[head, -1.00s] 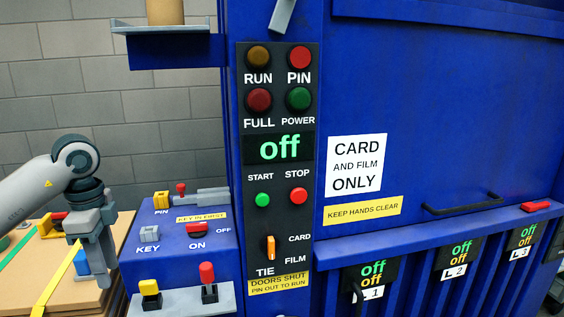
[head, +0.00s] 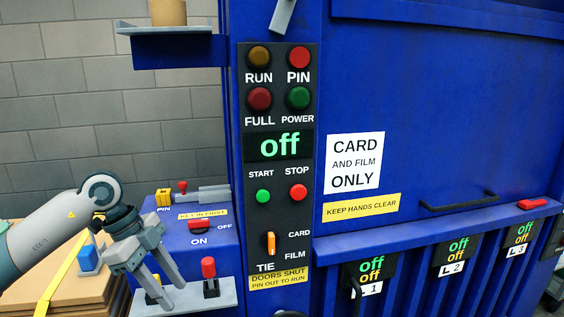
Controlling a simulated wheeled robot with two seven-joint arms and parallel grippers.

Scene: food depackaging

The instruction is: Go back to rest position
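My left arm comes in from the left, and its grey gripper (head: 166,291) hangs tilted down to the right in front of the blue control box (head: 222,250). Its two fingers are spread apart with nothing held between them. A red-capped lever (head: 208,268) stands just right of the fingers. My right gripper is not in view.
The blue baler's panel (head: 279,220) reads "off" and has several buttons and an orange TIE knob (head: 271,243). Flat cardboard (head: 75,290) with a yellow strap and a blue block (head: 88,258) lies at the left. A ledge (head: 165,30) juts out above.

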